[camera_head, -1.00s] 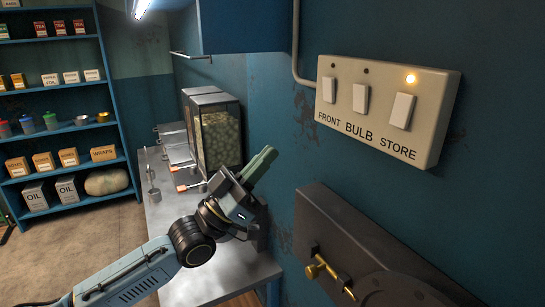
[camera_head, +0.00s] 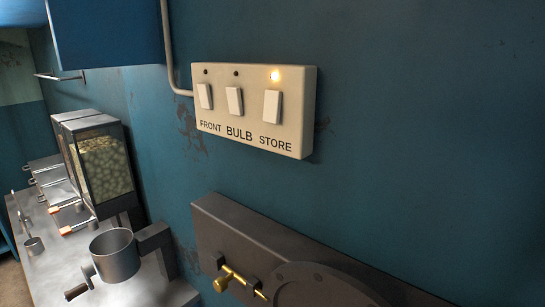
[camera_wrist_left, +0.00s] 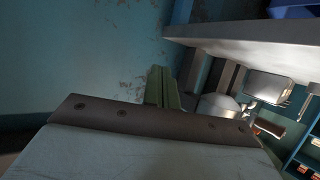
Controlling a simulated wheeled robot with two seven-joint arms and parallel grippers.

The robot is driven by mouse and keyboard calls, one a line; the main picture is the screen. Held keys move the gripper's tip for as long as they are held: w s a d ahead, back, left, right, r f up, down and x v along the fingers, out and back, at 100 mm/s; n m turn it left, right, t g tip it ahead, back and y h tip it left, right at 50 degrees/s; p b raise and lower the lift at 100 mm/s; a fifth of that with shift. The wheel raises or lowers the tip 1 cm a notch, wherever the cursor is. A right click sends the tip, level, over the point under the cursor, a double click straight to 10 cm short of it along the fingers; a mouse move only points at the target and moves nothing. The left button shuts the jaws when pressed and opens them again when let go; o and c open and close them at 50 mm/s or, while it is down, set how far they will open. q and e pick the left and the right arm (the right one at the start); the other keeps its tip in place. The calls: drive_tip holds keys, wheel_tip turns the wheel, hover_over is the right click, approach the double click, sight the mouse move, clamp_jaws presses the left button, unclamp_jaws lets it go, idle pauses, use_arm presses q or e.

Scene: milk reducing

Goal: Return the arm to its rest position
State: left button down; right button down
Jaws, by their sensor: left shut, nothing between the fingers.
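My left gripper (camera_wrist_left: 163,88) shows only in the left wrist view. Its green fingers are together with nothing between them, and they point toward a worn blue wall (camera_wrist_left: 80,50). No arm of mine shows in the head view now. A cream switch panel (camera_head: 253,108) is fixed to the wall there, with three rocker switches labelled FRONT, BULB and STORE. The lamp above the STORE switch (camera_head: 271,106) glows; the other two lamps are dark. My right gripper is in neither view.
A metal counter (camera_head: 45,268) runs along the wall at left. It carries a grey pot with a crank (camera_head: 115,256) and glass-sided tanks (camera_head: 104,165). A dark wall unit with a brass handle (camera_head: 240,280) is below the panel. Shelves (camera_wrist_left: 312,150) show in the wrist view.

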use_arm(q)
drive_tip(key=s+f+g+y, duration=0.1)
drive_tip(key=s+f+g, duration=0.2)
drive_tip(key=s+f, duration=0.7)
drive_tip(key=s+d+f+g, duration=0.1)
drive_tip(key=s+f+g, duration=0.2)
drive_tip(key=s+f, duration=0.3)
drive_tip(key=s+d+f+g+b, duration=0.1)
drive_tip(key=s+f, duration=0.5)
drive_tip(key=s, duration=1)
drive_tip(key=s+d+f+g+y, duration=0.1)
drive_tip(key=s+f+g, duration=0.4)
drive_tip(key=s, duration=0.6)
drive_tip(key=shift+s+d+f+m+g, duration=0.2)
drive_tip(key=shift+d+f+m+g, duration=0.1)
drive_tip(key=shift+d+f, duration=0.45)
drive_tip(key=shift+a+f, duration=0.1)
